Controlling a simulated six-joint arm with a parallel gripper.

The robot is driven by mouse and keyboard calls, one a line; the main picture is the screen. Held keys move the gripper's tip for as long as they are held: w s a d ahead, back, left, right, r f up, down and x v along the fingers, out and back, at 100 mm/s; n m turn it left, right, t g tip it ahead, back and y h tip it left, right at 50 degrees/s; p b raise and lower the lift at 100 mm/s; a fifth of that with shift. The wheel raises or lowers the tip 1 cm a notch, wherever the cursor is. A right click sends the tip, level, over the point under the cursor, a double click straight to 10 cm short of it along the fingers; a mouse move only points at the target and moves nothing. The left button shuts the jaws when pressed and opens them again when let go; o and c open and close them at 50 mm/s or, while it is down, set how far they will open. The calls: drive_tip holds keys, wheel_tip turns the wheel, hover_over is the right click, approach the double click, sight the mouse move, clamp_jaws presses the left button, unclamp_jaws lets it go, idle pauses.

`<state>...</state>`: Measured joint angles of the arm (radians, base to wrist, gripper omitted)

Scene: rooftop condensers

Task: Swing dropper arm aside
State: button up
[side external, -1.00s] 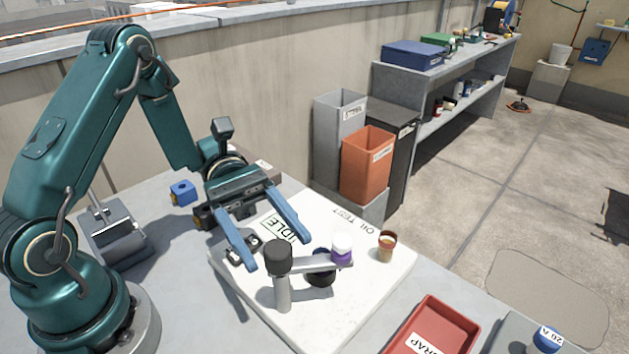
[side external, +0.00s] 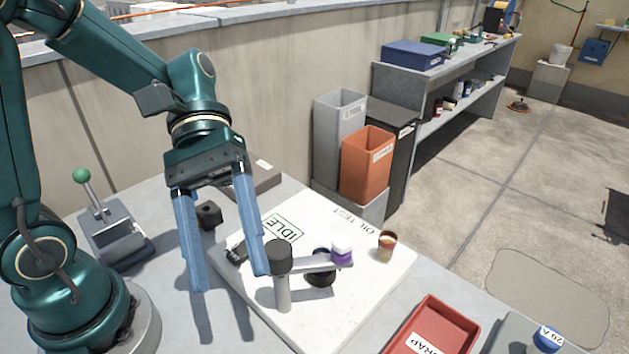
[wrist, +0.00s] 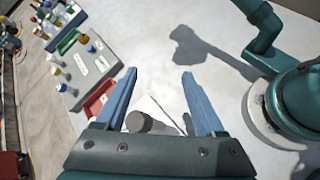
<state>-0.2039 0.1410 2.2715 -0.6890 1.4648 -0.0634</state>
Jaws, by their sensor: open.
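The dropper arm (side external: 304,265) is a grey bar on a short post with a black round cap (side external: 279,257), standing on the white oil test board (side external: 365,290). A white and purple dropper (side external: 342,249) sits at its right end, above a dark round piece (side external: 321,268). My gripper (side external: 232,283) is open and empty, fingers pointing down, left of the post; its right fingertip appears beside the cap, contact unclear. In the wrist view my gripper (wrist: 158,75) shows both blue fingers apart, with a grey round post top (wrist: 138,121) between them near the palm.
A small cup (side external: 387,246) stands on the board right of the dropper. A red scrap tray (side external: 433,330) lies at the front right. A lever box (side external: 112,232) with a green knob stands at the left. An IDLE label (side external: 284,229) is on the board.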

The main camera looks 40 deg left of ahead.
drive_tip(key=w+a+m+t+y, duration=0.2)
drive_tip(key=a+m+t+y, duration=0.5)
drive_tip(key=a+t+y, duration=0.35)
drive_tip(key=w+d+r+m+t+y, duration=0.2)
drive_tip(key=w+r+m+t, duration=0.15)
drive_tip(key=w+r, duration=0.4)
drive_tip(key=w+d+f+m+h, duration=0.2)
drive_tip(key=w+d+f+m, duration=0.15)
drive_tip(key=d, duration=0.55)
drive_tip(key=a+r+n+y, duration=0.1)
drive_tip(key=a+r, duration=0.5)
drive_tip(key=shift+s+r, duration=0.2)
drive_tip(key=shift+s, duration=0.1)
idle(1.3)
